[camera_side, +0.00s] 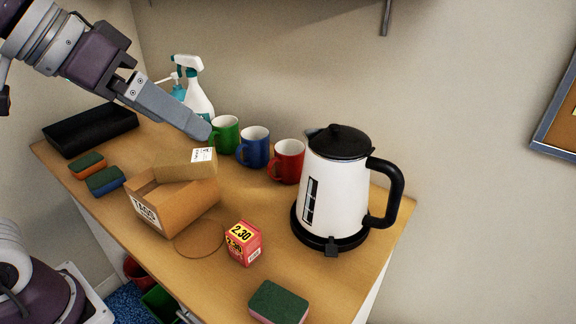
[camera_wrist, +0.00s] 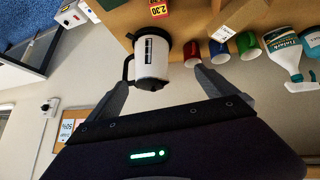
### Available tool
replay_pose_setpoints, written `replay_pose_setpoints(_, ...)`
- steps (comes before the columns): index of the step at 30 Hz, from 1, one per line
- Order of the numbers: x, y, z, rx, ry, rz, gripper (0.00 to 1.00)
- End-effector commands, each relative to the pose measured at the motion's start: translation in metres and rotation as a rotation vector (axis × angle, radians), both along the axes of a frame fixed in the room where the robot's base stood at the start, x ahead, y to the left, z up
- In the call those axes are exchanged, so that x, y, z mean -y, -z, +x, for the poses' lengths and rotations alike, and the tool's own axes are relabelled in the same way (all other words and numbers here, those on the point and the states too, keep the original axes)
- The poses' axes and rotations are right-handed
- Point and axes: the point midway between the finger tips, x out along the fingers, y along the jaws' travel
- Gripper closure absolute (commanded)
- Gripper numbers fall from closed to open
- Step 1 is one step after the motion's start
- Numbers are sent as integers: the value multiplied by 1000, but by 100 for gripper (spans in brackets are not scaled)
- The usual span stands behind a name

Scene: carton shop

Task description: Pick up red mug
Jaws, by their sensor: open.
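The red mug (camera_side: 287,163) stands upright on the wooden counter near the wall, last in a row after the green mug (camera_side: 226,135) and the blue mug (camera_side: 253,147). The white kettle is close on its right. In the wrist view the red mug (camera_wrist: 191,51) is between the kettle and the blue mug (camera_wrist: 218,51). My gripper (camera_side: 207,131) is open and empty, with its fingers above and left of the green mug in the side view. In the wrist view the fingertips (camera_wrist: 163,80) are spread wide with nothing between them; the red mug is beyond the right finger.
The white kettle (camera_side: 335,185) with a black handle is a tall obstacle. A cardboard box (camera_side: 185,204), small red carton (camera_side: 243,243), sponges (camera_side: 279,304), spray bottle (camera_side: 197,95) and black tray (camera_side: 92,131) also occupy the counter (camera_side: 200,262). Clear wood lies in front of the mugs.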

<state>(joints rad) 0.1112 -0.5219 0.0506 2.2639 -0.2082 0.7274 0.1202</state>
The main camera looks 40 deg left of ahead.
Motion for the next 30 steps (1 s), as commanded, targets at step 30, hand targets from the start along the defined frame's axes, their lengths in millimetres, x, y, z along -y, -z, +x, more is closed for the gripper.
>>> replay_pose_setpoints(30, -30, 194, 263, 474, -434, 174, 4)
